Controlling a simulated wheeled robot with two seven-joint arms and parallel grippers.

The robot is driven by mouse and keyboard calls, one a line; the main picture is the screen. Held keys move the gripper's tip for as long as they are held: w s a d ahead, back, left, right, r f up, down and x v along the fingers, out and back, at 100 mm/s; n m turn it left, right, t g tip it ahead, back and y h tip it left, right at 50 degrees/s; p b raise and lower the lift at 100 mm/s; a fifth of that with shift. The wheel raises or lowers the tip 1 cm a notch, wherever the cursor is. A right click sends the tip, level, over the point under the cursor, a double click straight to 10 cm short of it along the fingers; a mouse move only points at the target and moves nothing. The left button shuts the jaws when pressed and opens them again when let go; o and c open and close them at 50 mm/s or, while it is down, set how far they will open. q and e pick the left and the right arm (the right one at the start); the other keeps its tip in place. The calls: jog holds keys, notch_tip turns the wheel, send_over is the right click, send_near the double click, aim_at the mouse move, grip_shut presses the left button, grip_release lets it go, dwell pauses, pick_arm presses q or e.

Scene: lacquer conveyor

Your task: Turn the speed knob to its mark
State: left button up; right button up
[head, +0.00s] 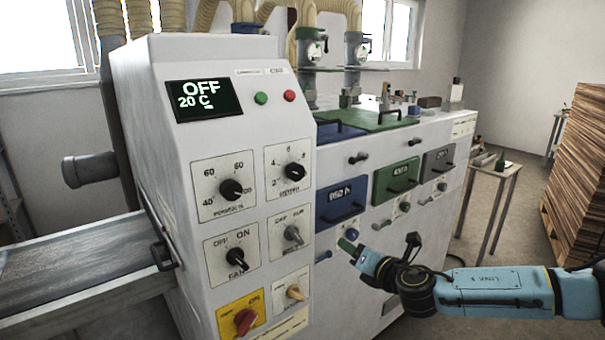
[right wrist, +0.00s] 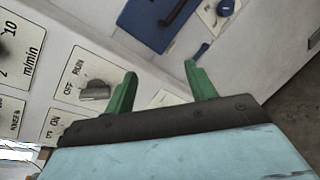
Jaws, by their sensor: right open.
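The speed knob (head: 295,171) is a black round knob on a white plate on the machine's sloping control panel, with numbers around it. It is partly visible at the left edge in the right wrist view (right wrist: 5,47), where its plate reads m/min. Which number it points at is too small to tell. My right gripper (head: 347,245) has green fingers and is below and to the right of the speed knob, apart from it. In the right wrist view its fingers (right wrist: 160,70) are spread and empty. My left gripper is not in view.
Beside the speed knob is another black knob (head: 231,189); below are a fan knob (head: 237,251), a grey OFF/RUN knob (head: 292,234) and a red switch (head: 245,319). The display (head: 204,99) reads OFF, 20 C. A blue panel (head: 341,199) with a handle is right of the controls.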

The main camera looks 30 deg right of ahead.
jog(key=s+a+r+n+t+y+p, duration=0.1)
jog(key=a+r+n, duration=0.2)
jog(key=r, duration=0.3)
jog(key=s+a+r+n+t+y+p, duration=0.1)
jog(key=s+a+r+n, duration=0.15)
jog(key=r, duration=0.45)
jog(key=n+y+p, duration=0.1)
jog(key=n+y, duration=0.1)
jog(key=n, duration=0.2)
send_near(298, 175)
jog(key=shift+t, duration=0.3)
jog(key=w+p, duration=0.2)
jog(key=w, duration=0.1)
jog(key=w+p, duration=0.2)
jog(key=w, duration=0.2)
jog(key=shift+w+a+f+p, duration=0.1)
jog(key=shift+a+p, duration=0.1)
jog(key=shift+p, duration=0.2)
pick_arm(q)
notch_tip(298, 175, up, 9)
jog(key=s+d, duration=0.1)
pick_arm(e)
jog(key=shift+w+a+f, duration=0.1)
jog(key=shift+w, duration=0.65)
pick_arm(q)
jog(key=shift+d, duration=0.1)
pick_arm(e)
jog(key=c, duration=1)
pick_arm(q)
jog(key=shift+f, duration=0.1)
